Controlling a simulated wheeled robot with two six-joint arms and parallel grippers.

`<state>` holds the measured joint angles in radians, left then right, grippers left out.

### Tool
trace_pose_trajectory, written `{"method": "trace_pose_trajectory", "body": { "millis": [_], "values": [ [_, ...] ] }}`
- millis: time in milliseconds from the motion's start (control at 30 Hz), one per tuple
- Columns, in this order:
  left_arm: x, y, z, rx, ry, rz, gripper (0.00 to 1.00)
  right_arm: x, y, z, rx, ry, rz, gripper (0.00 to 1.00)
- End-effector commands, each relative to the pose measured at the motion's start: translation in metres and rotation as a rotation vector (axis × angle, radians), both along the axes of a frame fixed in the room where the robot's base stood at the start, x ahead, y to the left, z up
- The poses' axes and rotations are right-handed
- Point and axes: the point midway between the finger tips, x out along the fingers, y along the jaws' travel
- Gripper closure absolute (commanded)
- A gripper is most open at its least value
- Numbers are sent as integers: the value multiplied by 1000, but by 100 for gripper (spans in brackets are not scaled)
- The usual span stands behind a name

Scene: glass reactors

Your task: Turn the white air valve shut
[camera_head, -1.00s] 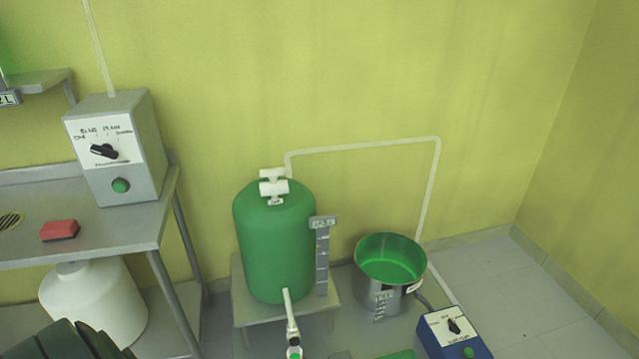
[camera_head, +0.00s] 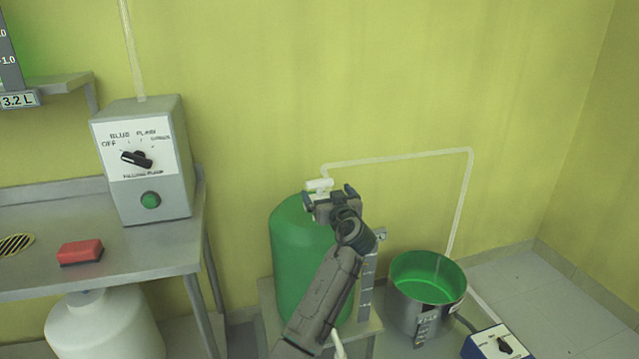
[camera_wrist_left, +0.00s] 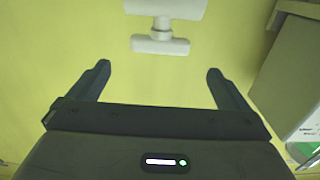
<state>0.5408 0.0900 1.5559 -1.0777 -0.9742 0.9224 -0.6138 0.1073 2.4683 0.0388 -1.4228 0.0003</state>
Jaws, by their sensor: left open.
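The white air valve (camera_head: 319,184) sits on top of the green tank (camera_head: 296,262), mostly hidden behind my left gripper in the head view. In the left wrist view the white valve's crossbar (camera_wrist_left: 160,45) and stem show upright, just beyond the fingertips and roughly centred between them. My left gripper (camera_head: 331,194) is at the tank's top, in front of the valve; in the left wrist view its two fingers (camera_wrist_left: 158,69) are spread with nothing between them. I cannot tell the exact gap to the valve. My right gripper is not in view.
A white pipe (camera_head: 400,157) runs from the tank's top along the wall. A steel pot (camera_head: 415,310) with green contents stands right of the tank. A grey pump box (camera_head: 145,165) and a red block (camera_head: 80,252) are on the steel table (camera_head: 150,250) at left.

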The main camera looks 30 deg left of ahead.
Motion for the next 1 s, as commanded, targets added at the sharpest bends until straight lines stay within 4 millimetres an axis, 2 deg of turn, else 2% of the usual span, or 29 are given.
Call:
{"method": "trace_pose_trajectory", "body": {
  "millis": [133, 400, 567, 833, 1000],
  "values": [
    [20, 25, 2, 5, 3, 2, 2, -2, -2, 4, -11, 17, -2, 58],
    [47, 54, 1, 2, 2, -1, 2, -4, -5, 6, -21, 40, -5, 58],
    [53, 62, 0, 1, 3, -1, 2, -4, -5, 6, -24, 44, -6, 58],
    [53, 62, -1, 1, 2, -2, 2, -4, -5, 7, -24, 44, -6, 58],
    [53, 62, -1, 1, 3, -2, 35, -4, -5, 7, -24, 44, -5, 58]
  ]
}}
